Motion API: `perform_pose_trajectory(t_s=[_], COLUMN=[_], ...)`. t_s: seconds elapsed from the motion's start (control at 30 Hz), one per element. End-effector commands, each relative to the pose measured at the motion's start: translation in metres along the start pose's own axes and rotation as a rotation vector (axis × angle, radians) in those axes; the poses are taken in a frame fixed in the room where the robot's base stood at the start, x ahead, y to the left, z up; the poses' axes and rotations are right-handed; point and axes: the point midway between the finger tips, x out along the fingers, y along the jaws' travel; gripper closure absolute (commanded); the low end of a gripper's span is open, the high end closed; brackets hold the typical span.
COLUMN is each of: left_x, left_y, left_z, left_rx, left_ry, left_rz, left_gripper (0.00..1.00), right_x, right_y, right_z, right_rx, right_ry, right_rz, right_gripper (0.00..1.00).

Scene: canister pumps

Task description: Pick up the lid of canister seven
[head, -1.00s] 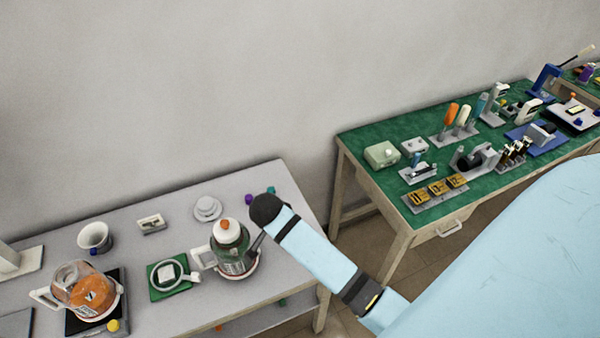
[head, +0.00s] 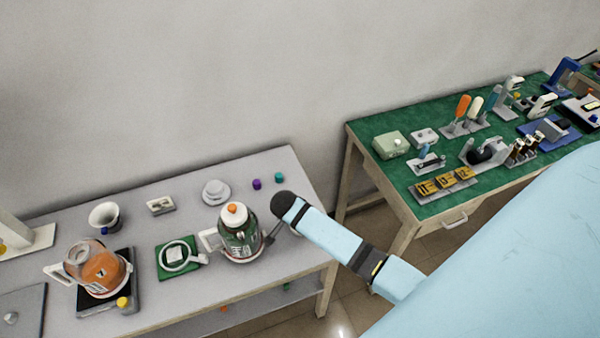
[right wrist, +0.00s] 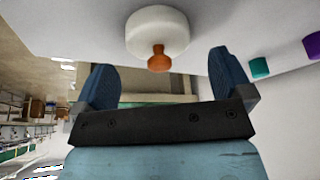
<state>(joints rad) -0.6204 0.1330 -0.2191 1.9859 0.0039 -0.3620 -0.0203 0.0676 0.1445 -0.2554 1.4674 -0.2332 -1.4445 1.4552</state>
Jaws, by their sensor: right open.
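A glass canister (head: 240,241) with dark green contents stands on the grey bench. Its white lid (head: 235,215) has an orange knob (head: 233,208) on top. I cannot read its label as seven. My right gripper (head: 270,238) reaches in from the right, beside the canister, its fingers small and dark. In the right wrist view, the fingers are open and empty. The white lid (right wrist: 156,32) and orange knob (right wrist: 159,60) show ahead, in line with the gap between the fingers; whether the knob is inside the gap is unclear. My left gripper is out of view.
An orange-filled glass jar (head: 100,272) on a black stand is at left. A green pad (head: 164,270), a round white lid-like piece (head: 215,191) and purple (head: 256,184) and teal (head: 279,178) pieces lie nearby. A green-topped bench (head: 400,173) stands at right.

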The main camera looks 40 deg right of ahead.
Motion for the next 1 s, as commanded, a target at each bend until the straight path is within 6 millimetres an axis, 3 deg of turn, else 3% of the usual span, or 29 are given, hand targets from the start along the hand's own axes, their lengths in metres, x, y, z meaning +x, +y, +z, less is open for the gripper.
perform_pose_trajectory(t_s=[0.13,0.4,0.63,1.0], left_x=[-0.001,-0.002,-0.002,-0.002], left_y=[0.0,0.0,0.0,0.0], left_z=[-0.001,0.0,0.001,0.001], left_rx=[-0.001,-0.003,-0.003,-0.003], left_ry=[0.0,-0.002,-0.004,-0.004], left_rz=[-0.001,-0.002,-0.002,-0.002], left_gripper=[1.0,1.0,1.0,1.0], right_x=[0.018,0.022,0.022,0.021], right_y=[0.001,0.0,0.0,0.0], right_z=[-0.001,0.0,0.0,0.0], right_rx=[-0.002,-0.001,-0.001,-0.001], right_ry=[0.002,0.0,0.0,0.0], right_rz=[0.001,-0.001,-0.001,-0.001], right_gripper=[0.02,0.02,0.53,0.54])
